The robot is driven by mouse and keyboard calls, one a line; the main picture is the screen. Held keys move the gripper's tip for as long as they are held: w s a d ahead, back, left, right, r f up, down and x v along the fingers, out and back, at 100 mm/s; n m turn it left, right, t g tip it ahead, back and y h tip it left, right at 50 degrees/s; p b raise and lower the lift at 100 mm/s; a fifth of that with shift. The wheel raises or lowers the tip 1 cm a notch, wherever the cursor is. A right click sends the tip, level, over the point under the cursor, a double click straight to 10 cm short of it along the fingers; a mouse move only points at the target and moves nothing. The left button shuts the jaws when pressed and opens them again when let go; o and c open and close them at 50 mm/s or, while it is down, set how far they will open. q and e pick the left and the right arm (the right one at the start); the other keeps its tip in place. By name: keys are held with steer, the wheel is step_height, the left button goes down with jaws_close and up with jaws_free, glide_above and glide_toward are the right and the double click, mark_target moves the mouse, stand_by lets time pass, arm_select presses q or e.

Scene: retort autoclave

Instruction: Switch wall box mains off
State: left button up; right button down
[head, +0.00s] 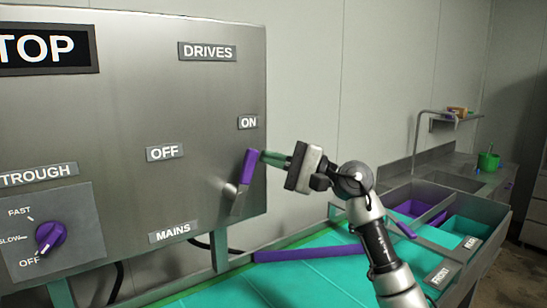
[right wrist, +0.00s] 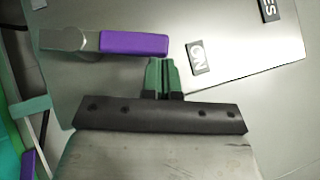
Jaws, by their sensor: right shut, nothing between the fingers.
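The grey wall box (head: 130,120) carries the mains switch lever (head: 249,166), a grey arm with a purple grip, near its right edge. The lever points up, its purple end below the ON label (head: 248,122); the OFF label (head: 165,152) is to its left. The MAINS label (head: 174,231) is below. My right gripper (head: 265,157) is shut and empty, its green fingertips just right of the purple grip. In the right wrist view the fingertips (right wrist: 161,63) are close beside the purple grip (right wrist: 135,43); I cannot tell whether they touch. My left gripper is out of view.
A purple TROUGH knob (head: 50,237) sits at the box's lower left. Below lies a teal-surfaced trough (head: 300,270) with a purple bar. Bins labelled FRONT and REAR and a sink counter (head: 420,163) stand to the right. The wall right of the box is bare.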

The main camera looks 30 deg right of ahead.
steer(key=shift+s+r, duration=0.1)
steer(key=shift+s+a+r+n+g+h+b, duration=0.1)
steer(key=shift+a+r+n+g+h+b, duration=0.2)
steer(key=shift+n, duration=0.2)
steer(key=shift+a+r+n+g+h+b, duration=0.1)
steer(key=shift+a+r+n+g+b, duration=0.15)
steer(key=shift+a+n+g, duration=0.2)
steer(key=shift+s+a+f+n+g+h+p, duration=0.15)
steer(key=shift+a+n+g+h, duration=0.3)
steer(key=shift+a+n+h, duration=0.95)
steer(key=shift+s+a+r+n+g+h+p, duration=0.1)
steer(key=shift+s+a+n+g+h+p, duration=0.25)
steer(key=shift+a+n+h, duration=1.05)
steer(key=shift+s+a+f+n+g+h+p, duration=0.15)
steer(key=shift+a+n+g+h, duration=0.5)
steer(key=shift+a, duration=1.5)
steer(key=shift+a+r, duration=0.1)
steer(key=shift+s, duration=0.1)
steer(key=b+v, duration=0.3)
steer(key=v, duration=0.8)
steer(key=shift+b, duration=0.3)
